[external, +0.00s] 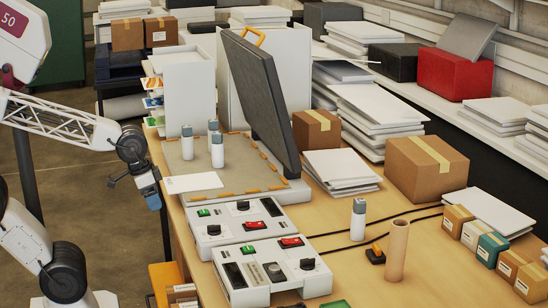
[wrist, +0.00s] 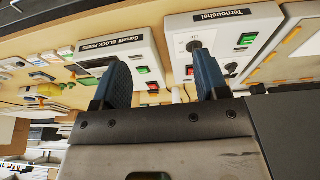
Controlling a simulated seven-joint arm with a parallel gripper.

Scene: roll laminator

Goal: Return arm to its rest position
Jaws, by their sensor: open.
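My gripper (external: 153,196) hangs at the left in the external view, in the air just off the left edge of the table. In the wrist view its two blue fingers (wrist: 163,82) stand apart with nothing between them. The fingers point toward the white control boxes, one labelled "Ternouchel" (wrist: 215,22) and the other "Block Press" (wrist: 140,35). My white arm reaches in from the left edge of the external view. No rest position is marked in either view.
A press with a raised dark lid (external: 262,100) and two control boxes (external: 240,220) stand on the wooden table (external: 350,285). White bottles (external: 217,150) stand on its bed. Boxes and paper stacks (external: 375,115) fill the back. The floor left of the table (external: 120,240) is open.

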